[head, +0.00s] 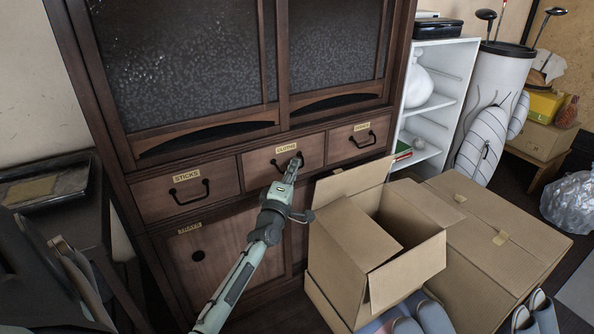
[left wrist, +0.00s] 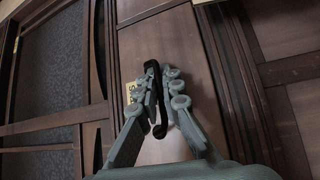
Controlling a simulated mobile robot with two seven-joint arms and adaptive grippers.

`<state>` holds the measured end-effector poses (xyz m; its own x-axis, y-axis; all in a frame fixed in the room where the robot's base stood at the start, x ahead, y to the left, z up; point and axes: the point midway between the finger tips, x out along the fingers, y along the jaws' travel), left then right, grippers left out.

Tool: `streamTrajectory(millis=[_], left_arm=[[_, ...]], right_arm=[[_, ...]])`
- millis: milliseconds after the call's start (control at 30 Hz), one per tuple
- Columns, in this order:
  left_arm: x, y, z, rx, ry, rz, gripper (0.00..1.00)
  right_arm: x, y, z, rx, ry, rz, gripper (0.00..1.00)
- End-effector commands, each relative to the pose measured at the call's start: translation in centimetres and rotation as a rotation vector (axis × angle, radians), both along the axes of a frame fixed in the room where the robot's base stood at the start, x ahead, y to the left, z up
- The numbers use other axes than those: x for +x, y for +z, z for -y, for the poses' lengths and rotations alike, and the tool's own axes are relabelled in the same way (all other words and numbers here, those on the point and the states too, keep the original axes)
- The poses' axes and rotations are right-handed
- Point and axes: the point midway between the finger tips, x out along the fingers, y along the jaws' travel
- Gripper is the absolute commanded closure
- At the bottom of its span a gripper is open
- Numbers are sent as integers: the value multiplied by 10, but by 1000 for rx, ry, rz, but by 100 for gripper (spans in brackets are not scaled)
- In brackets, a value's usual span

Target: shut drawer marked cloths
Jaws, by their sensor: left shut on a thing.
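The drawer marked cloths (head: 257,172) is the middle one in the row of the dark wooden cabinet, with its label (head: 285,148) on the upper edge. Its front looks about level with its neighbours; I cannot tell whether a small gap remains. My left gripper (head: 294,164) is at its black handle (head: 277,164). In the left wrist view the fingers (left wrist: 157,92) are shut on the handle (left wrist: 160,130), with the wooden drawer front behind. The fingers hide part of the handle and label. My right gripper is not in view.
The sticks drawer (head: 160,198) is to the left and another drawer (head: 345,146) to the right. An open cardboard box (head: 345,245) stands close to the right of my left arm. A dark table with a tray (head: 45,188) is at left.

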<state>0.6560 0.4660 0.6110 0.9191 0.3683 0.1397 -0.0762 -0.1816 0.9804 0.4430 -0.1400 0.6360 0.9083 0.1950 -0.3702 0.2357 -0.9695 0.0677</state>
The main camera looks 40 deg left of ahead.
Motion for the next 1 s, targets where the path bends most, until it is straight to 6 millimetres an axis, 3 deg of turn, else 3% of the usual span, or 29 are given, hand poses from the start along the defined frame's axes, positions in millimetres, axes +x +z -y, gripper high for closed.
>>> streamTrajectory(millis=[67, 200, 567, 667, 1000], left_arm=[[-4, -3, -6, 0, 12, -3, 100], [-4, -3, -5, 0, 11, -3, 85], [-6, -3, -2, 0, 7, -2, 85], [-16, -5, 3, -1, 6, -4, 85], [-82, -16, 29, 1, 6, -7, 85]], right_arm=[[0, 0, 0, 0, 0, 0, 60], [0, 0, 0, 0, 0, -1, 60], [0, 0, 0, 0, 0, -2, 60], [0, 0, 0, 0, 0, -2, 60], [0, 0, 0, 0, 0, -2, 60]])
